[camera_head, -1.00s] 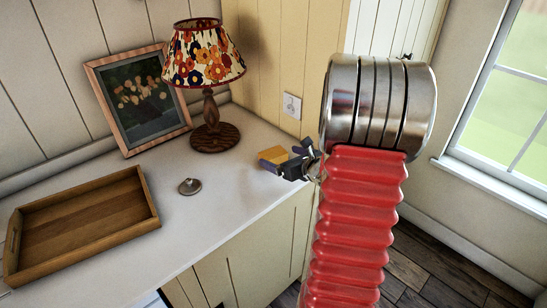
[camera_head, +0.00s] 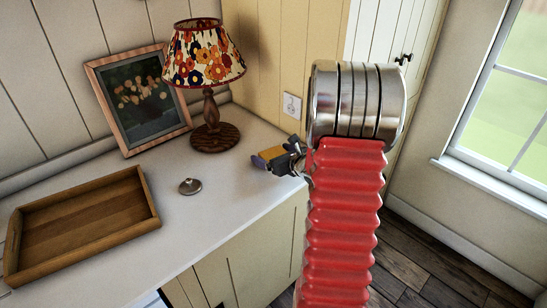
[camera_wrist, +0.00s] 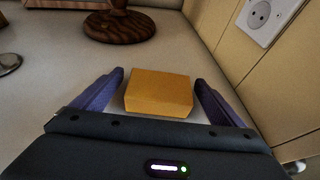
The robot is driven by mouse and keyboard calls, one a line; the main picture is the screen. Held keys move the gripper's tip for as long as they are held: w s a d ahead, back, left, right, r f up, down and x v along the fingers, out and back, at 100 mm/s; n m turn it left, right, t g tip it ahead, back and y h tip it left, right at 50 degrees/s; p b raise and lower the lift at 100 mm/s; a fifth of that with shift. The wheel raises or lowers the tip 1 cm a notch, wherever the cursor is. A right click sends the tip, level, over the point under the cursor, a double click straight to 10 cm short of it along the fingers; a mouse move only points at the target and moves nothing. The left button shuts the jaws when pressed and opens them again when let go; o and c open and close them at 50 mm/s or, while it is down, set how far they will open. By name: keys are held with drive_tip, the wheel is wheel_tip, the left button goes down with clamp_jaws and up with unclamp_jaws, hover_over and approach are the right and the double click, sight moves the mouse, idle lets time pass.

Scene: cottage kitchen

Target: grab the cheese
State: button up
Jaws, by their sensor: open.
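The cheese is a yellow-orange block (camera_wrist: 158,93) on the white counter. In the wrist view it lies between the tips of my two purple fingers, with a gap on each side. My gripper (camera_wrist: 160,88) is open, and nothing is clamped in it. In the head view my gripper (camera_head: 274,158) is at the counter's right end, and the cheese (camera_head: 272,153) is partly hidden behind it.
A lamp with a flowered shade (camera_head: 203,58) stands behind the cheese to the left. A framed picture (camera_head: 138,98) leans on the wall. A wooden tray (camera_head: 140,212) and a small metal lid-like piece (camera_head: 190,186) lie to the left. A wall socket (camera_wrist: 272,15) is close on the right.

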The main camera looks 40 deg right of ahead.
sight(273, 152)
idle(0.4)
drive_tip(key=c, duration=1.3)
drive_tip(key=shift+r, duration=0.1)
wheel_tip(273, 152, up, 10)
drive_tip(key=shift+f, duration=0.1)
idle(0.5)
